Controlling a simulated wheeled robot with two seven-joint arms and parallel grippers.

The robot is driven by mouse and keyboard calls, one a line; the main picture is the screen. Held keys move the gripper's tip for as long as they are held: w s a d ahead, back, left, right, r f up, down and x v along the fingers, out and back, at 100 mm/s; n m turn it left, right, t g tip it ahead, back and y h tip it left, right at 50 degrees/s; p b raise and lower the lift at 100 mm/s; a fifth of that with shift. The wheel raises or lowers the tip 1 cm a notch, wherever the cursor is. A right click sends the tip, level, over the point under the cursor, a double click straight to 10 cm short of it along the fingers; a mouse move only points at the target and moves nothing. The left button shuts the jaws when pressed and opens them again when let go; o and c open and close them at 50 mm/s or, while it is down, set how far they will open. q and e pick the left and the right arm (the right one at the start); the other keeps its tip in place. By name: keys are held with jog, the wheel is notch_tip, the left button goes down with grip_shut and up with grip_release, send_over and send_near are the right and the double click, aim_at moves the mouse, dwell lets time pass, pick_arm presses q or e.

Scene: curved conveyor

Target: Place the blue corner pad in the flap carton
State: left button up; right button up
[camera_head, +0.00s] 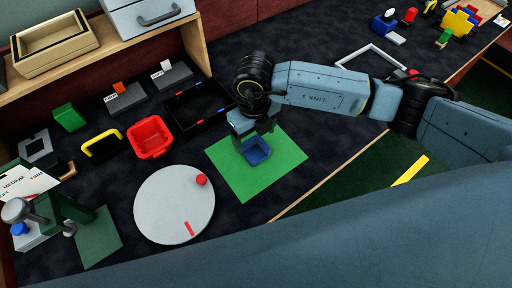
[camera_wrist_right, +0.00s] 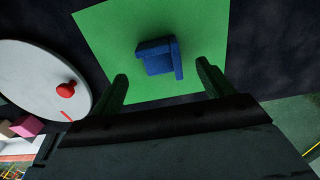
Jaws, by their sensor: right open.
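The blue corner pad (camera_head: 257,151) lies on a green mat (camera_head: 229,173) and shows raised walls along its edges. My right gripper (camera_head: 254,133) is above it, with its fingers open. In the right wrist view the blue corner pad (camera_wrist_right: 158,58) lies on the mat beyond and between the open fingers of my right gripper (camera_wrist_right: 162,80), apart from both. I cannot pick out the flap carton with certainty; tan open boxes (camera_head: 52,48) stand on a wooden shelf at top left. My left gripper is not in view.
A round white disc (camera_head: 174,205) with a red knob (camera_head: 201,179) lies left of the mat. A red bin (camera_head: 149,137), a black tray (camera_head: 199,112) and a yellow-handled item (camera_head: 101,145) stand behind it. A white frame (camera_head: 374,56) lies at right.

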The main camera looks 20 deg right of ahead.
aim_at(254, 150)
notch_tip(254, 150, down, 5)
jog(key=shift+f+b, duration=0.1)
jog(key=shift+b, duration=0.25)
jog(key=c, duration=1.1)
